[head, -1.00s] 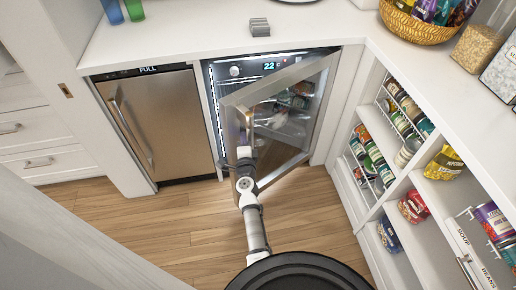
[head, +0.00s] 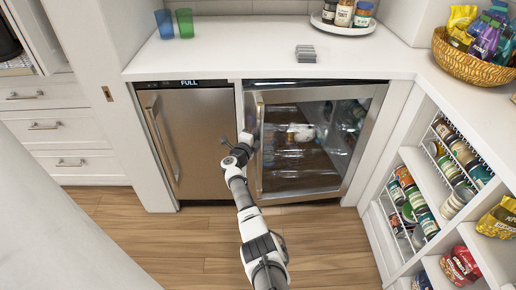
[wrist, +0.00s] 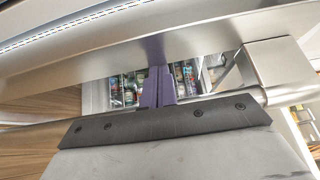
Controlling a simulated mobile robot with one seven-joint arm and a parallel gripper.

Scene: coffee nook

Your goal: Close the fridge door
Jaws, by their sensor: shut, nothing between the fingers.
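The fridge door (head: 325,183) is a glass pane in a steel frame on the right-hand appliance under the counter. It stands close to its cabinet, and a lit strip (wrist: 75,27) shows past its frame in the wrist view. Its upright handle bar (head: 260,150) is on the left side of the door. My gripper (head: 248,138) is at this handle side, at about mid-height. In the wrist view my gripper's purple fingers (wrist: 158,87) are shut, with nothing held, close to the handle bar (wrist: 25,138). I cannot tell if they touch the door.
A closed steel appliance (head: 190,135) stands to the left. The white counter (head: 230,58) above holds two cups, a grey stack and a tray of jars. Open shelves (head: 445,205) with cans and bags stand at right. The wood floor (head: 335,245) in front is clear.

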